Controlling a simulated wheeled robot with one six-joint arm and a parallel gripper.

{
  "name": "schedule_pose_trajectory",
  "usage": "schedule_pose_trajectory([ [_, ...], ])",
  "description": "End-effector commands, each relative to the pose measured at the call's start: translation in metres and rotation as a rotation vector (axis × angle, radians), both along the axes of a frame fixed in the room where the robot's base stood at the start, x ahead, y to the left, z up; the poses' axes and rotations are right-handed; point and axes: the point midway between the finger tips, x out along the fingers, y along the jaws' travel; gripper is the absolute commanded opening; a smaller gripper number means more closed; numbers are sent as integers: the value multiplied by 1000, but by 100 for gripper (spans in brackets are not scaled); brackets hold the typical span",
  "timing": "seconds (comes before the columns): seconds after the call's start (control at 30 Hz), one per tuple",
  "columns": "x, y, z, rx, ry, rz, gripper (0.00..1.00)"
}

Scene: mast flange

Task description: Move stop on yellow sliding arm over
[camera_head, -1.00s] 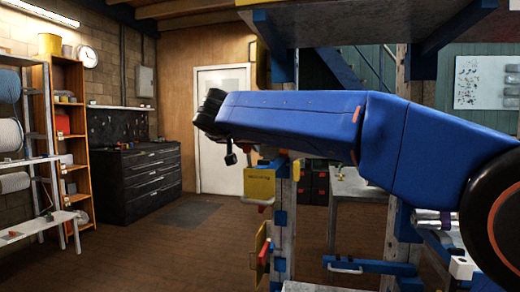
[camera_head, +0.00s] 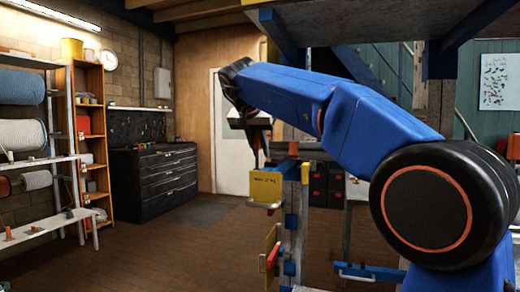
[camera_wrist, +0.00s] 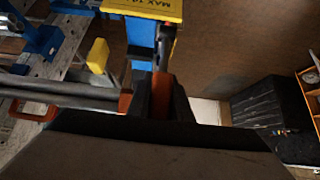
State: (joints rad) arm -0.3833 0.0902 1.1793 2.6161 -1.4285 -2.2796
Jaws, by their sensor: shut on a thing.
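My gripper (camera_wrist: 160,98) is at the lower middle of the wrist view, its dark fingers shut on an orange-red piece (camera_wrist: 161,88). The piece is mostly hidden by the fingers. A dark bar with a red tip lies just beyond it. A yellow plate (camera_wrist: 150,9) with black "MAX" lettering is above, on a blue part. A small yellow block (camera_wrist: 98,56) sits to the left. In the head view my gripper (camera_head: 257,160) hangs down above the yellow plate (camera_head: 265,186). I cannot tell which piece is the stop.
A grey perforated upright (camera_wrist: 55,62) with blue fittings and dark horizontal bars lies left in the wrist view. A blue-handled rail (camera_head: 365,272) is low on the rack. A black drawer cabinet (camera_head: 155,182) stands by the wall. Open brown floor (camera_head: 160,250) lies left of the rack.

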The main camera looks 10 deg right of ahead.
Motion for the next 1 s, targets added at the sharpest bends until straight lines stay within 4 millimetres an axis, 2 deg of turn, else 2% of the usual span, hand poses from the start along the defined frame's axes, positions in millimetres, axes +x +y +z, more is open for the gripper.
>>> schedule_pose_trajectory([
  [0.3,1,-1,-1,0,1,-2,0],
  [0.33,1,-1,-1,0,1,-2,21],
  [0.4,1,-1,-1,0,1,-2,38],
  [0.77,-1,0,2,1,0,-1,38],
  [1.0,-17,10,26,1,-2,0,38],
])
